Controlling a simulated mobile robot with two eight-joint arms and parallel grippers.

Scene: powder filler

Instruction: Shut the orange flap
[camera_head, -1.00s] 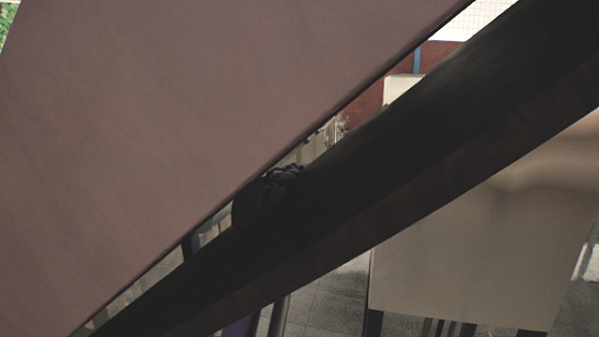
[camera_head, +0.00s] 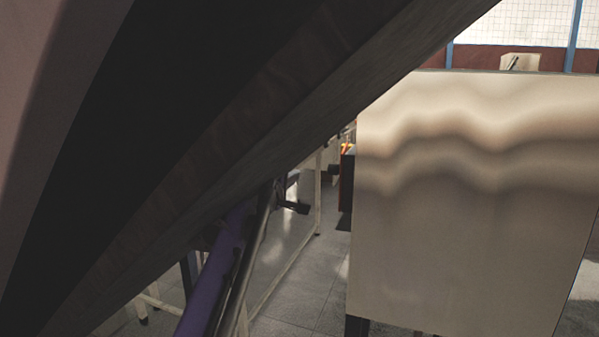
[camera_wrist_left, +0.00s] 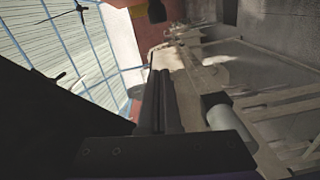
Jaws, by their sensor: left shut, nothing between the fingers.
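I cannot pick out the orange flap for certain in either view. A large slanted panel fills the upper left of the head view, with a dull pinkish-brown face (camera_head: 25,55) and a broad dark edge (camera_head: 150,110). I cannot tell whether it is the flap. My left gripper (camera_wrist_left: 160,78) shows in the left wrist view with its two dark fingers together and nothing between them. I see no contact between its fingertips and any panel. In the head view its fingers cannot be made out, with the slanted panel covering much of the picture. My right gripper is not in view.
A large beige metal cabinet (camera_head: 450,230) with a wavy sheen stands at the right. Grey tiled floor (camera_head: 300,285) shows between it and the slanted panel. A pale frame post (camera_head: 318,190) stands behind. In the wrist view, a light cylinder (camera_wrist_left: 230,120) is near the fingers.

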